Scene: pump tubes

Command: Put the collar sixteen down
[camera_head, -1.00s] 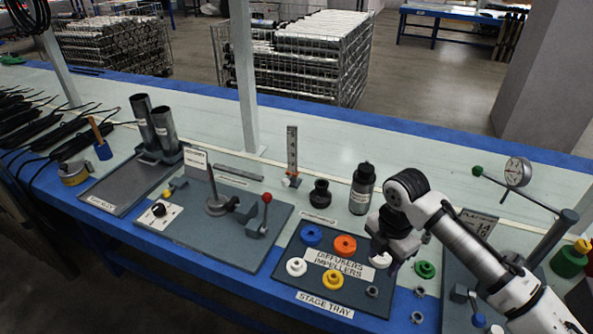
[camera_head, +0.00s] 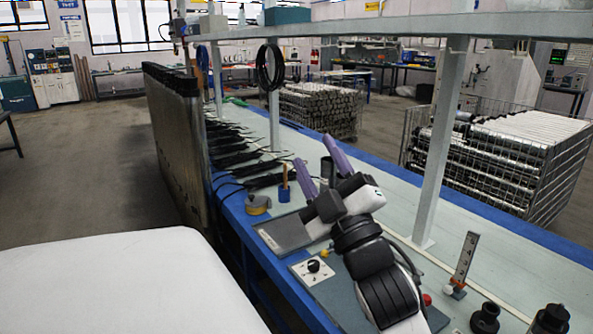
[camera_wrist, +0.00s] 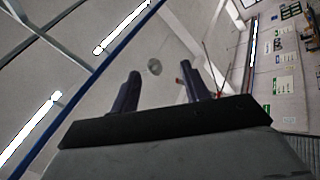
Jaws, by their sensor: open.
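My gripper (camera_head: 314,150) is raised above the left part of the bench, its two purple fingers pointing up and spread apart. In the wrist view, the gripper (camera_wrist: 160,80) shows only the ceiling and a round lamp between its fingers, so it is empty. I cannot make out collar sixteen in either current view. The stage tray is outside the current head view.
A blue-edged bench (camera_head: 262,259) runs from front right to far left. A white post (camera_head: 440,150) rises behind.

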